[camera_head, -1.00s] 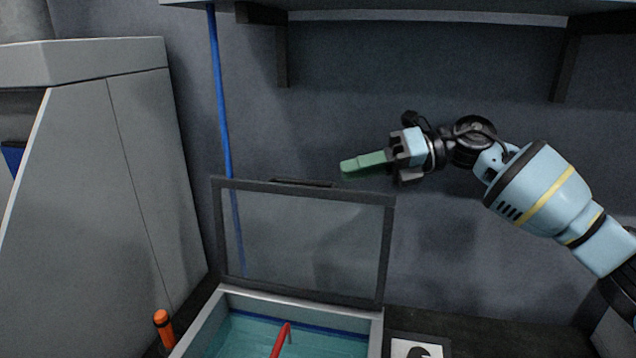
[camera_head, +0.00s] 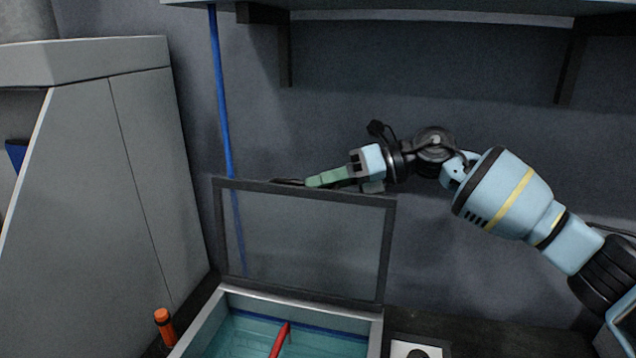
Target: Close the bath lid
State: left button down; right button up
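The bath lid (camera_head: 305,240) is a dark-framed, see-through panel. It stands open and nearly upright at the back of the bath (camera_head: 205,322), a light-rimmed tank with teal liquid. A dark handle strip (camera_head: 287,182) sits on the lid's top edge. My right gripper (camera_head: 318,180) has green fingers pointing left, at the lid's top edge beside the handle strip. The fingers overlap in this view, so I cannot tell whether they are open or whether they touch the lid. My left gripper is not in view.
A red bar (camera_head: 280,341) rises inside the bath. An orange-handled object (camera_head: 163,325) stands left of it, near a grey cabinet (camera_head: 95,200). A blue pipe (camera_head: 222,100) runs down the wall behind the lid. A shelf (camera_head: 420,14) hangs above. A white card (camera_head: 415,349) lies right of the bath.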

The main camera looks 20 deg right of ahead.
jog(key=shift+w+a+f, duration=0.2)
jog(key=shift+a, duration=0.35)
grip_shut()
jog(key=shift+s, duration=0.1)
